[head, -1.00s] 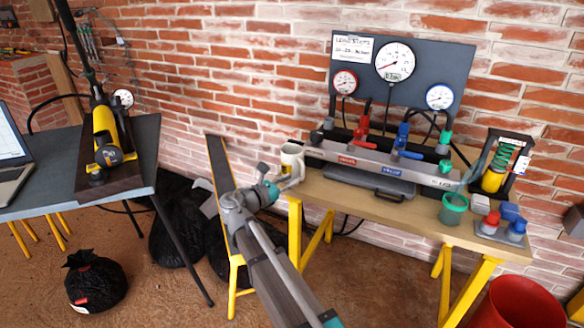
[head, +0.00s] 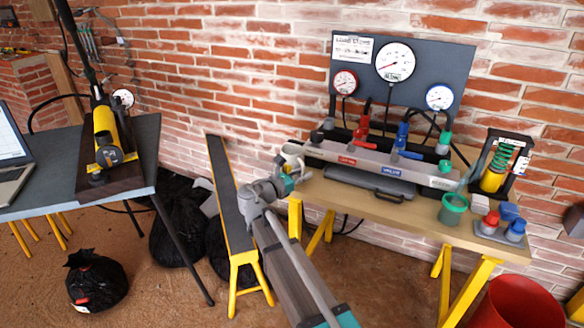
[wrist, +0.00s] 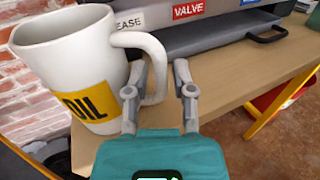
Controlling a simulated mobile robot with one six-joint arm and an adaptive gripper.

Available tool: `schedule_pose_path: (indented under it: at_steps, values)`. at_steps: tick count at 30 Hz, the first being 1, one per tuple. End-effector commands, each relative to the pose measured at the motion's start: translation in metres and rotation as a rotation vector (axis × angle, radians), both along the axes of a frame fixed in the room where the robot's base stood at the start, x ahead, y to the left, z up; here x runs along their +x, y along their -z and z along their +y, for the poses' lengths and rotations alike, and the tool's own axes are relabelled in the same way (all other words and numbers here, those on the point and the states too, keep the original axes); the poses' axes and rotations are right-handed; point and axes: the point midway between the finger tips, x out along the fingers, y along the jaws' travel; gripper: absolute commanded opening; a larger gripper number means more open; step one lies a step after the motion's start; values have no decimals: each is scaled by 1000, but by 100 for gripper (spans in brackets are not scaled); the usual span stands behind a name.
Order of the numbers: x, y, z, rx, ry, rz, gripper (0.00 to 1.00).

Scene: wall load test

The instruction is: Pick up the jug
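The jug is white with a yellow label reading OIL (wrist: 68,75). It stands upright at the left end of the wooden bench, and in the head view (head: 291,150) my gripper partly covers it. In the wrist view my gripper (wrist: 163,72) is open at the jug's handle. The handle's outer bar lies between the two fingers, the left finger on the side of the jug's body and the right finger outside. I cannot tell whether either finger touches it.
The wooden bench (head: 395,205) on yellow trestles carries a grey valve rig (head: 380,162) and a grey case (head: 370,183) close right of the jug. A green cup (head: 453,209) is farther right. A narrow dark board (head: 226,195) on a yellow trestle stands left of the bench.

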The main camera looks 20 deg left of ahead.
Motion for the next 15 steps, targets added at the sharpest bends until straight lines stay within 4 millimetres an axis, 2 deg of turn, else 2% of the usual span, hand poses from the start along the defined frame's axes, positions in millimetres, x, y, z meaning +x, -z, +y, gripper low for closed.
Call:
schedule_pose_path:
  at_steps: [13, 15]
  values:
    - [0, 0, 0, 0, 0, 0, 32]
    - [0, 0, 0, 0, 0, 0, 19]
